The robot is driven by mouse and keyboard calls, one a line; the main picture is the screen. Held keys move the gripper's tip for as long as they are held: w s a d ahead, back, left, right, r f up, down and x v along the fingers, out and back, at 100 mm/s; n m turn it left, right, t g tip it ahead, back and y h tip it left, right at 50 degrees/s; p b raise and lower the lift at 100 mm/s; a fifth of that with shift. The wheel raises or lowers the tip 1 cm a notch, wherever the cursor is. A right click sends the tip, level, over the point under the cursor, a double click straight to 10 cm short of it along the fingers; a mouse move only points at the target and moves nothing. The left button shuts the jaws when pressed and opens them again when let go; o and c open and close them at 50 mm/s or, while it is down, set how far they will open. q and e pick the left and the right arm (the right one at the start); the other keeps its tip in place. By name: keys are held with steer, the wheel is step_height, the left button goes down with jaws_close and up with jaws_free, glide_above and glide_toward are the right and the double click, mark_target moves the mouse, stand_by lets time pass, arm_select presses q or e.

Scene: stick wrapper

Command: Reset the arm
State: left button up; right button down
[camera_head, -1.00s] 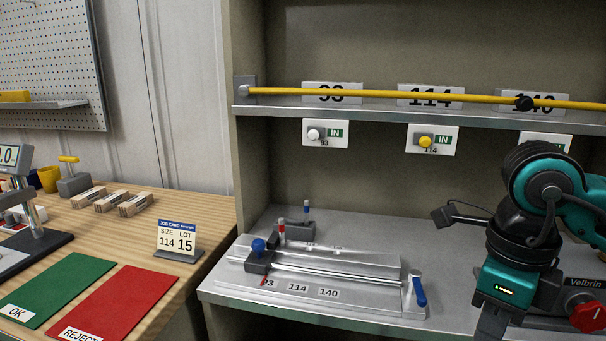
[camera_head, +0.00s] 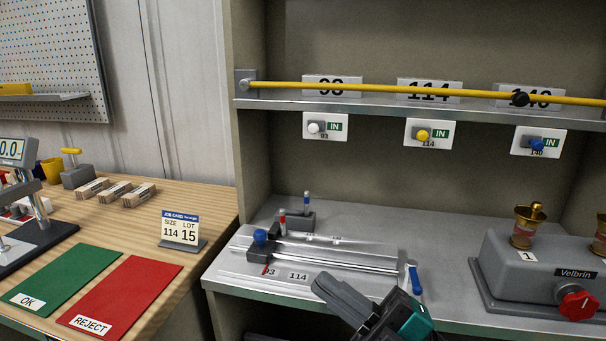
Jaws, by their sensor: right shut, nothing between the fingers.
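My right gripper (camera_head: 345,300) shows at the bottom centre of the head view, in front of the silver slide fixture. Its dark fingers are together and hold nothing. They point up and to the left and hide the fixture's 140 label and part of its front edge. The teal and black wrist behind them runs off the bottom edge. My left gripper is out of view.
A grey Velbrin machine (camera_head: 505,270) stands right. A yellow rod (camera_head: 420,92) spans above. The wooden table (camera_head: 120,225) is left, with a job card (camera_head: 180,228).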

steer(key=w+d+f+m+t+h, duration=0.3)
steer(key=d+f+m+t+h, duration=0.3)
steer(key=f+m+t+h, duration=0.5)
steer(key=s+d+f+m+g+h, duration=0.4)
steer(key=s+f+m+g, duration=0.1)
steer(key=f, duration=0.5)
steer(key=s+d+f+m+g+h, duration=0.3)
steer(key=s+f+m+g+h, duration=0.1)
steer(key=f, duration=0.7)
steer(key=s+m+g+p, duration=0.1)
steer(key=s+m, duration=0.1)
steer(key=m, duration=0.1)
steer(key=shift+s+d+f, duration=0.25)
steer(key=shift+s+d, duration=0.1)
steer(key=shift+d, duration=0.05)
